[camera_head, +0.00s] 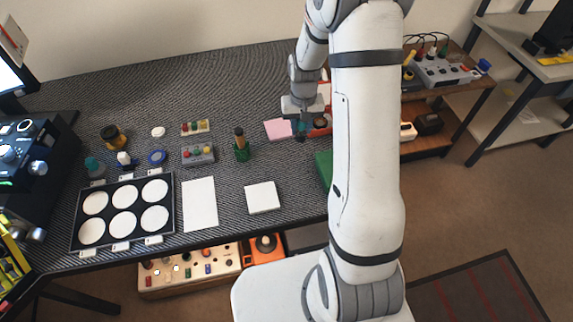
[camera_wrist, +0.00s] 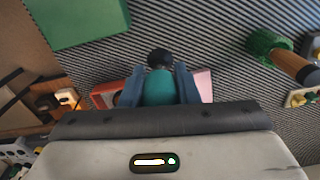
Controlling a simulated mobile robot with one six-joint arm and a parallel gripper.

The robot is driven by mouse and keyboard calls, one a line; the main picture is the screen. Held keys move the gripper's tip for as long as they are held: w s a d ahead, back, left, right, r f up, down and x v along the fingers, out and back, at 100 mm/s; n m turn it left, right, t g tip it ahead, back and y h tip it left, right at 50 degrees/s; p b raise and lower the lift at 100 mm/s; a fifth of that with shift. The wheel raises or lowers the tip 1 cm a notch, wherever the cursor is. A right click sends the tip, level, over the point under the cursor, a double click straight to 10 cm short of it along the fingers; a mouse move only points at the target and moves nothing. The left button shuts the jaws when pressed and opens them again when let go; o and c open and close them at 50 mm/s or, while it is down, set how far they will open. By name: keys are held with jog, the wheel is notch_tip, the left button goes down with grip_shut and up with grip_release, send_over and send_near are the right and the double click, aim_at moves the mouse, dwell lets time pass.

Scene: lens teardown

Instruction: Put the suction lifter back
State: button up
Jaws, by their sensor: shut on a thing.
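My gripper (camera_wrist: 159,72) is shut on the suction lifter (camera_wrist: 160,88). The lifter has a teal body, with a black rounded end pointing away from the wrist. In the head view, my gripper (camera_head: 301,130) is over the back right part of the dark table, beside the pink pad (camera_head: 277,130). A little of the teal lifter shows there between the fingers. A red holder-like piece (camera_head: 320,132) lies just right of the gripper, partly hidden by my arm. It also shows in the wrist view (camera_wrist: 104,93), left of the fingers. I cannot tell how high the lifter is.
A green block (camera_head: 323,168) stands in front of the gripper, partly behind my arm.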

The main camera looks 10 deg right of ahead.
jog(key=a+m+b, duration=0.2)
jog(key=a+b, duration=0.1)
jog(key=a, duration=0.1)
jog(key=shift+s+f, duration=0.2)
jog(key=shift+f, duration=1.9)
jog(key=shift+s+f, duration=0.2)
jog(key=shift+f, duration=1.9)
jog(key=o, duration=0.9)
notch_tip(320, 180, up, 12)
jog(key=shift+s+a+r+n+t, duration=0.1)
jog(key=shift+s+r+n+t, duration=0.45)
jog(key=shift+s+r, duration=2.2)
jog(key=shift+s+r+n+t, duration=0.3)
jog(key=shift+s+r+n, duration=0.65)
jog(key=shift+s, duration=3.35)
jog(key=shift+s+a+r+n+t, duration=0.1)
jog(key=shift+s+r+n+t, duration=0.3)
jog(key=shift+s+r, duration=2.5)
